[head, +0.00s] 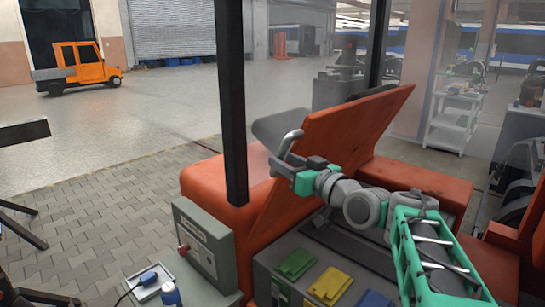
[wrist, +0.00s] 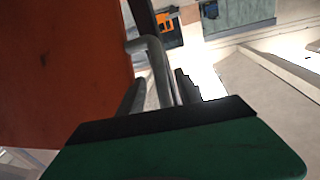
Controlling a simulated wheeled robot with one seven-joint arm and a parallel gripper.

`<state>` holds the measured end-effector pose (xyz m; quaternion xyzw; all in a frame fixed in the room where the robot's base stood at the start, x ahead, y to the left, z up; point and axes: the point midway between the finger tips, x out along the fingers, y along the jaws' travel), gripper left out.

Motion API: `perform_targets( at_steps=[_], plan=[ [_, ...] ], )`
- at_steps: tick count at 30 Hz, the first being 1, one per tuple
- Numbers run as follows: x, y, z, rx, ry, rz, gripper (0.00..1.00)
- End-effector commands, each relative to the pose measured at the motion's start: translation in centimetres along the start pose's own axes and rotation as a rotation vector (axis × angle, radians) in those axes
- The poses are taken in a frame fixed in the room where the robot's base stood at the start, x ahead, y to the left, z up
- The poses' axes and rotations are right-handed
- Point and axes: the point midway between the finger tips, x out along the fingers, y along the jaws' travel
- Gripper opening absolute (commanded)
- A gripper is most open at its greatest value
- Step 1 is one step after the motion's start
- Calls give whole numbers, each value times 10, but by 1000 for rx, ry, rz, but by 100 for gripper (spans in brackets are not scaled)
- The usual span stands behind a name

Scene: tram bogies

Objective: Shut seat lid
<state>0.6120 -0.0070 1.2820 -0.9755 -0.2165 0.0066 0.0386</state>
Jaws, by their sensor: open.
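The seat lid (head: 340,135) is an orange-red panel standing raised at a slant above the orange seat box (head: 212,203). It also fills the left of the wrist view (wrist: 60,70). A bent grey handle (head: 290,141) shows at the lid's left face, and in the wrist view (wrist: 158,65) it runs down between my dark fingers. My gripper (head: 283,163), green and grey, is at the handle, in front of the lid. In the wrist view its fingers (wrist: 162,90) are open, one each side of the handle; whether they touch it I cannot tell.
A black post (head: 232,100) rises close left of the lid. A grey control box (head: 203,245) and a console with green, yellow and blue pads (head: 329,285) stand in front. An orange seat part (head: 415,188) lies right of the lid.

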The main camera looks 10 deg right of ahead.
Motion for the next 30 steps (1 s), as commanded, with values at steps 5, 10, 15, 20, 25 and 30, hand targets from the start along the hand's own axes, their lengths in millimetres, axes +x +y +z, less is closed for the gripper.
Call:
perform_targets(
  at_steps=[5, 10, 15, 20, 25, 30],
  plan=[
    [36, -2, -3, 1, -3, -3, 41],
    [53, -1, -1, 0, -4, 0, 41],
    [54, -1, 0, -1, -3, 1, 41],
    [54, -1, 0, -1, -3, 1, 34],
    [54, -1, 0, -1, -3, 1, 20],
    [54, -1, 0, -1, -3, 1, 6]
  ],
)
